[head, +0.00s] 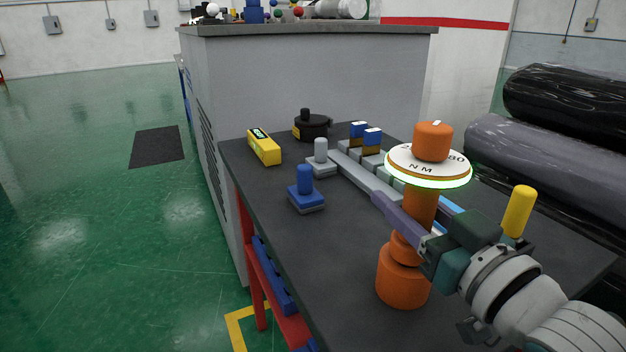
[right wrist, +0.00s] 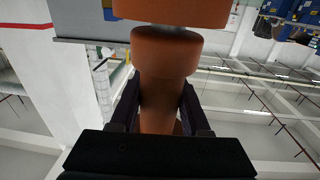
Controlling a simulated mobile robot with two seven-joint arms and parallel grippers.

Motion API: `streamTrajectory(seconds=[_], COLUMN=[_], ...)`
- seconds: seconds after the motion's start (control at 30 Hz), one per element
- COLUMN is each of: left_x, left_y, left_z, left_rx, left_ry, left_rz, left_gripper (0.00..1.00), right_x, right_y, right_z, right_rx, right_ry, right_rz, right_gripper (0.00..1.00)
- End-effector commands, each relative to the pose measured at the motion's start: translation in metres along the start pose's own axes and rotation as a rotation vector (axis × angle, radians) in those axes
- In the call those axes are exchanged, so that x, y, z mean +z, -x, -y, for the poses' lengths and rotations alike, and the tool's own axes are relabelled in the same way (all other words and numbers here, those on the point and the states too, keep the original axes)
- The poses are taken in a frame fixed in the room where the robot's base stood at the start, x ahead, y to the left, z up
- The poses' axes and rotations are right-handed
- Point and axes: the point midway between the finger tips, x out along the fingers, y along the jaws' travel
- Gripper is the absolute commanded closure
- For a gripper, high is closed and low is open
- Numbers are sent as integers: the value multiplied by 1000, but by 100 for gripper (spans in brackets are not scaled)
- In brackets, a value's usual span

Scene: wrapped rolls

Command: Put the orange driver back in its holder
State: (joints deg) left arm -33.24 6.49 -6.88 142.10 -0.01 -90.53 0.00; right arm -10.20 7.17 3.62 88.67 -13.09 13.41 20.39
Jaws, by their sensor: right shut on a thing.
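The orange driver (head: 404,280) stands upright at the right front of the dark table, with a white lettered dial with a glowing green rim near its top. My right gripper (head: 408,212) is shut around its narrow shaft below the dial. In the right wrist view the orange driver (right wrist: 165,55) runs between the two dark fingers. I cannot tell whether its wide lower end touches the table. No holder can be made out for certain; the driver, dial and my arm hide part of the table behind them. My left gripper is not in view.
The table (head: 270,185) also bears a blue knobbed piece (head: 305,190), a grey knobbed piece (head: 321,155), a yellow box (head: 264,147), a black round piece (head: 312,127), a grey rail (head: 365,175) and a yellow handle (head: 518,211). Black wrapped rolls (head: 560,100) lie at right. The table's left front is clear.

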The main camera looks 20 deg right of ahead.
Motion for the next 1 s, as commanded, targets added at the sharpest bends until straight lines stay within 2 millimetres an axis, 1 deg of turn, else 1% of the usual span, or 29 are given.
streamTrajectory(seconds=[0.2,0.5,0.53,0.8,0.83,1.0], left_x=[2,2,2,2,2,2], left_y=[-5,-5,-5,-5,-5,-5], left_z=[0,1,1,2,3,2], left_rx=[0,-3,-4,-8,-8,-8], left_ry=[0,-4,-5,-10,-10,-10], left_rz=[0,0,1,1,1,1], left_gripper=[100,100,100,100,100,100], right_x=[4,4,4,5,6,6], right_y=[-1,-1,-1,0,0,0], right_z=[0,0,0,0,0,0], right_rx=[-1,-1,-1,0,0,0], right_ry=[0,0,0,0,0,0], right_rz=[-8,-8,-8,-3,-3,-2], right_gripper=[100,100,51,21,19,19])
